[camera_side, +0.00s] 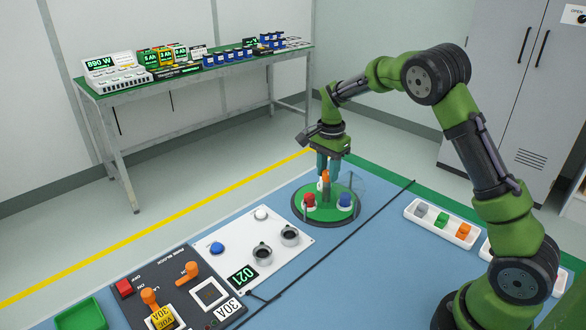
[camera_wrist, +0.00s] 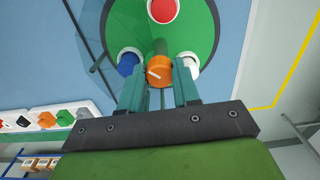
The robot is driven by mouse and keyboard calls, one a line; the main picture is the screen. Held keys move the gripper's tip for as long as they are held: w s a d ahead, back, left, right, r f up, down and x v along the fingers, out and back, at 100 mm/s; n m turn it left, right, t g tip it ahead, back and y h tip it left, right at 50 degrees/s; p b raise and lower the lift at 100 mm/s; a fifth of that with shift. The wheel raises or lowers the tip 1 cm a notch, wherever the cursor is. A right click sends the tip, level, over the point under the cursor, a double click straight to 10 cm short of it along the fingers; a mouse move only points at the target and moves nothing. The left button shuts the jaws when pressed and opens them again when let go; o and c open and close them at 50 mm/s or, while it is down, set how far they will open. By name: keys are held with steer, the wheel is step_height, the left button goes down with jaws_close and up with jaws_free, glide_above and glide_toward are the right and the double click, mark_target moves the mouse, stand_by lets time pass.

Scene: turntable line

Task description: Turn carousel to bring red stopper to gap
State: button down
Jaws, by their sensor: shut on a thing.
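The carousel (camera_side: 327,214) is a round green disc with a dark rim on the blue table. The red stopper (camera_side: 309,200) sits at its front left in the side view and on the far side of the hub in the wrist view (camera_wrist: 162,10). The blue stopper (camera_side: 345,200) is at the front right. A white stopper (camera_wrist: 188,60) is mostly hidden behind the hub in the side view. My gripper (camera_wrist: 160,76) points down at the disc's centre, its teal fingers shut on the upright orange knob (camera_wrist: 159,69). I cannot clearly make out the gap.
A faint clear panel (camera_side: 372,190) stands by the disc's right side. A white panel (camera_side: 235,245) with cups and a blue button lies in front. A white tray (camera_side: 420,222) of coloured blocks is to the right. A dark cable or seam (camera_side: 350,240) crosses the table.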

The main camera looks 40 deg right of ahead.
steer(key=shift+r+m, duration=0.1)
steer(key=shift+m, duration=7.5)
steer(key=c, duration=0.8)
jaws_free()
